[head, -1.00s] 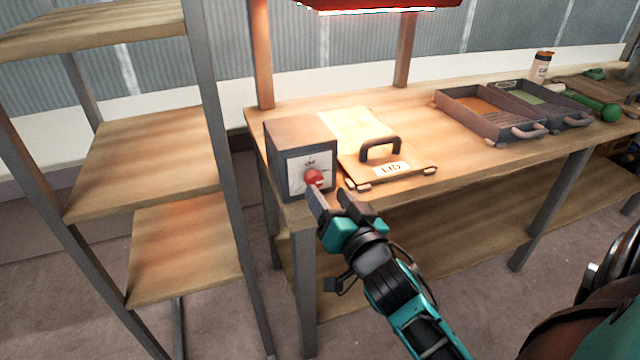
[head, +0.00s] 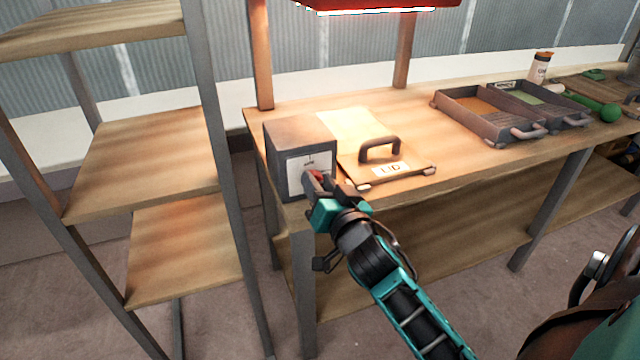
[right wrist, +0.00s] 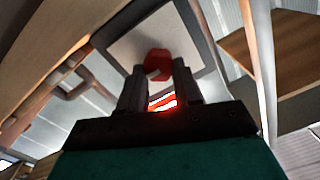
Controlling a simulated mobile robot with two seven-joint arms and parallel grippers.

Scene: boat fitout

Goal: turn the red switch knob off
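A grey switch box (head: 299,138) with a white face plate stands at the left front corner of the workbench. Its red switch knob (head: 317,176) is mostly hidden by my right gripper (head: 318,181) in the head view. In the right wrist view the red knob (right wrist: 157,63) sits between the tips of the two fingers (right wrist: 159,75), with little or no gap at the sides. The right gripper looks shut on the knob. The knob's pointing direction is hard to read. My left gripper is not in view.
A wooden board labelled LID (head: 388,169) with a dark handle lies right of the box. Two trays (head: 487,128) stand further right on the bench (head: 412,108). An open shelf rack (head: 150,160) stands on the left. A red lamp (head: 380,5) hangs above.

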